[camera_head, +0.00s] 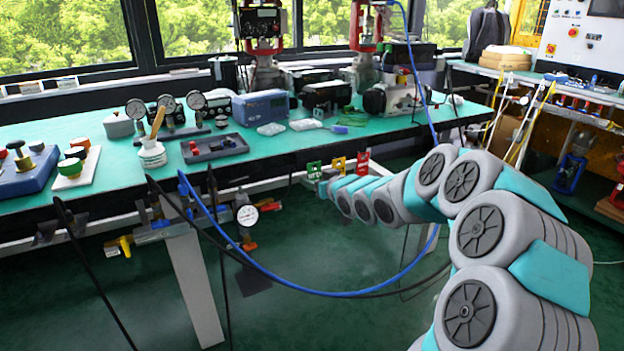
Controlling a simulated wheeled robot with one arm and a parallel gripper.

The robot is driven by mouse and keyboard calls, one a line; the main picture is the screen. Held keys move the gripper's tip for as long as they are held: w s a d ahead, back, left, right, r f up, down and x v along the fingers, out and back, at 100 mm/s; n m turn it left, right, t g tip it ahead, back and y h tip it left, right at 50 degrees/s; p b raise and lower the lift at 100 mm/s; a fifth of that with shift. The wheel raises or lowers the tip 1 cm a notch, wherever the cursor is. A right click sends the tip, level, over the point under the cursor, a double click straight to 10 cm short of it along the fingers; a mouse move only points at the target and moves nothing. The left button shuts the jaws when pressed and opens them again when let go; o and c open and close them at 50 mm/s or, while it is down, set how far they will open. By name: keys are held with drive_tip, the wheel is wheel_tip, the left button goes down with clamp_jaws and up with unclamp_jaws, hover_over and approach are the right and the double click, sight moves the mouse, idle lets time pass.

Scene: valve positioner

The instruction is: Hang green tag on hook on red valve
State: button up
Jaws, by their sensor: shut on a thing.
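The green tag (314,170) is at the front edge of the workbench, left of a yellow tag and a red tag. My arm reaches in from the lower right, and my gripper (322,185) is at its far end, right at the green tag. My gripper is shut on the green tag; its fingers are small and mostly hidden by my own wrist. Two red valve assemblies stand at the back of the bench, one at the left (262,46) and one at the right (368,28). I cannot make out a hook on either.
The yellow tag (338,165) and red tag (363,161) are close beside the green one. Gauges, a blue box (262,107) and a dark tray (214,147) crowd the green bench top (290,142). A blue hose (300,291) loops low in front.

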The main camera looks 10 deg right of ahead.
drive_tip(key=shift+s+d+b, duration=0.25)
drive_tip(key=shift+s+d, duration=0.05)
drive_tip(key=shift+s, duration=0.65)
drive_tip(key=shift+s+d+b, duration=0.25)
drive_tip(key=shift+s+d, duration=0.05)
drive_tip(key=shift+s, duration=0.65)
